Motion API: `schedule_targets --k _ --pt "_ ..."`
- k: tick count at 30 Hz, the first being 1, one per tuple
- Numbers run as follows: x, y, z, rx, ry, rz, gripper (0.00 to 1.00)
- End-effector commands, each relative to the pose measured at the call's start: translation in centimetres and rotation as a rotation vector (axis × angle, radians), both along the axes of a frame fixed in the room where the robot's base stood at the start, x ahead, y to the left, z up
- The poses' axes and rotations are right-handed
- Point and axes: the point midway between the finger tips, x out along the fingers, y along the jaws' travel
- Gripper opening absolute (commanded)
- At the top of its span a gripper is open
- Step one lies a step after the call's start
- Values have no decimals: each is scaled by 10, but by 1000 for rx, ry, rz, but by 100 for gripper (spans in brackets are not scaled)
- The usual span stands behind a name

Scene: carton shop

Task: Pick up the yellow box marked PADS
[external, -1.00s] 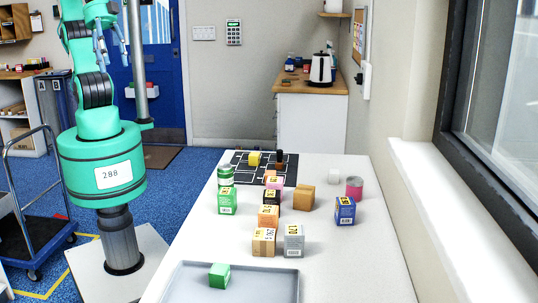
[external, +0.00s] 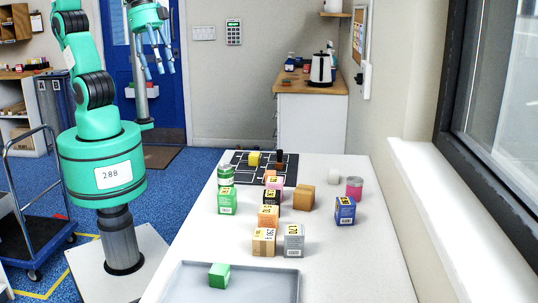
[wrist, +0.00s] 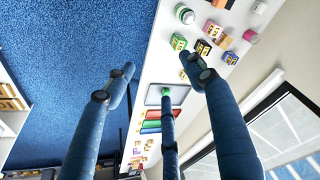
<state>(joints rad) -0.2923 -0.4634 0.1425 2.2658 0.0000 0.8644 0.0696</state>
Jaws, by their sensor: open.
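A small yellow box (external: 254,159) sits on the black mat with white lines (external: 237,177) at the far end of the white table. Its marking is too small to read, and I cannot pick it out surely in the wrist view. My gripper (external: 159,69) is open and empty, high up left of the table and well apart from the box. In the wrist view its spread fingers (wrist: 160,78) point toward the table with nothing between them.
Several boxes crowd the table's middle, among them a green box (external: 227,201), a brown box (external: 303,197) and a blue box (external: 345,211). A green can (external: 225,175) stands near the mat's left. A grey tray (external: 250,285) lies at the front. A window wall bounds the right.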

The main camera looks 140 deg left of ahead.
Motion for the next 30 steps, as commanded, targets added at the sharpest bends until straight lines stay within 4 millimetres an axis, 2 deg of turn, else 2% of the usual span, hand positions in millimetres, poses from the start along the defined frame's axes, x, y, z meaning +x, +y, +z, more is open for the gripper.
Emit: schedule_targets --k 1,6,15,23,27,30 --pt "7 16 -8 -4 20 27 55" --pt "28 70 -31 -17 70 100 55" --pt "42 173 -88 -55 156 229 55" --pt "31 265 -151 -100 222 338 55" --pt "15 310 -189 -128 254 393 55" --pt "4 335 -211 -145 271 423 55"
